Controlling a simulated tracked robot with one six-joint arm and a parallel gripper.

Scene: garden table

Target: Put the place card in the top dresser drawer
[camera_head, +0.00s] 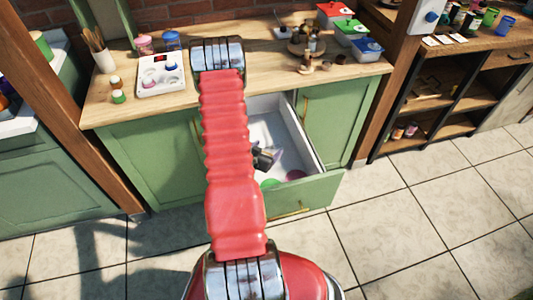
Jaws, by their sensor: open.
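A drawer (306,150) with a white inside and a green front is pulled out of the green cabinet under the wooden worktop. My gripper (266,160) shows as a small dark shape over the drawer's inside, just right of my red arm; it is open. My arm hides the drawer's left part. I cannot make out a place card for certain. Several small white cards (444,39) lie on the wooden unit at the right, too small to identify. A pale purple thing beside the gripper is too small to name.
In the drawer are a green round thing (269,184) and a magenta thing (296,175). The worktop (255,88) bears a white tray (161,80), a utensil pot (103,60), jars and lidded boxes (352,30). Tiled floor (420,215) is clear at the right.

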